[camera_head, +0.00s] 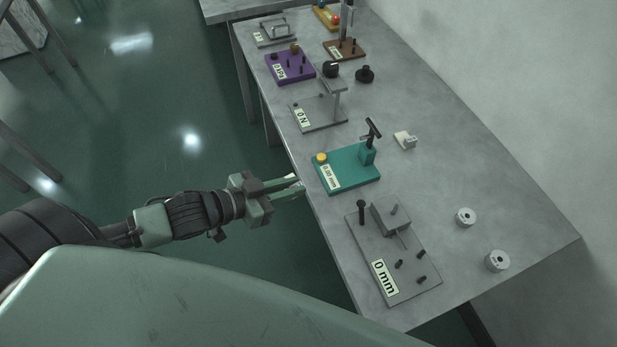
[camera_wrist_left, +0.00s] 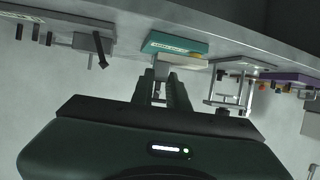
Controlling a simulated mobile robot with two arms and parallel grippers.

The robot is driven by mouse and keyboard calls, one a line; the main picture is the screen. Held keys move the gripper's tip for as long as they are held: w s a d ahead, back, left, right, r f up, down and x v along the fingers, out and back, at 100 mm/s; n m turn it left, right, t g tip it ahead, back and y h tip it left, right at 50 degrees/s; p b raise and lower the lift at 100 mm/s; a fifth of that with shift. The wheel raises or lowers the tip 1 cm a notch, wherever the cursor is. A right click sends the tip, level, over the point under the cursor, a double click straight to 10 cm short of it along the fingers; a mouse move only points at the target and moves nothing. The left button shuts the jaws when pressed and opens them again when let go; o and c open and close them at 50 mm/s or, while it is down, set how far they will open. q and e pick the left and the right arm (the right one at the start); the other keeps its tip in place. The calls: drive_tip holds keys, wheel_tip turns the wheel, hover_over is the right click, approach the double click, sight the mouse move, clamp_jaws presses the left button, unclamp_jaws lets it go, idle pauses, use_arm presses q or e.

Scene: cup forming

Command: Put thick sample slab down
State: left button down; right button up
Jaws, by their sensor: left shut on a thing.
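My left gripper (camera_head: 297,185) reaches in from the left, level with the table's near edge beside the teal gauge stand (camera_head: 345,168). It is shut on a small pale piece, taken to be the thick sample slab (camera_head: 293,178), mostly hidden by the fingers. In the left wrist view a pale grey piece (camera_wrist_left: 160,71) shows between the fingertips, in front of the teal stand (camera_wrist_left: 174,43). The teal stand has a yellow button, a label and a dark lever. My right gripper is not in view.
On the grey table (camera_head: 480,170) stand a grey 0 mm fixture (camera_head: 405,276), a grey ON fixture (camera_head: 318,114) and a purple fixture (camera_head: 290,66). A small pale block (camera_head: 405,140) lies behind the teal stand. Two white discs (camera_head: 466,217) (camera_head: 497,261) lie right; bare tabletop surrounds them.

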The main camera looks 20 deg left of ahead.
use_arm(q)
drive_tip(key=shift+s+a, duration=0.55)
drive_tip(key=shift+s, duration=0.25)
drive_tip(key=shift+n+t+y, duration=0.5)
drive_tip(key=shift+n+y, duration=0.2)
drive_tip(key=shift+n, duration=0.1)
drive_tip(key=w+r, duration=0.1)
drive_tip(key=w, duration=0.1)
drive_tip(key=w+r, duration=0.3)
drive_tip(key=shift+w+d, duration=0.3)
drive_tip(key=shift+w, duration=0.05)
drive_tip(key=w+d+r+n+y, duration=0.1)
drive_tip(key=w+r+n+y, duration=0.1)
drive_tip(key=r, duration=0.9)
drive_tip(key=w+d+r+n+t+y, duration=0.1)
drive_tip(key=w+r+n+y, duration=0.2)
drive_tip(key=r, duration=0.9)
drive_tip(key=shift+w+y, duration=0.5)
drive_tip(key=shift+w, duration=0.25)
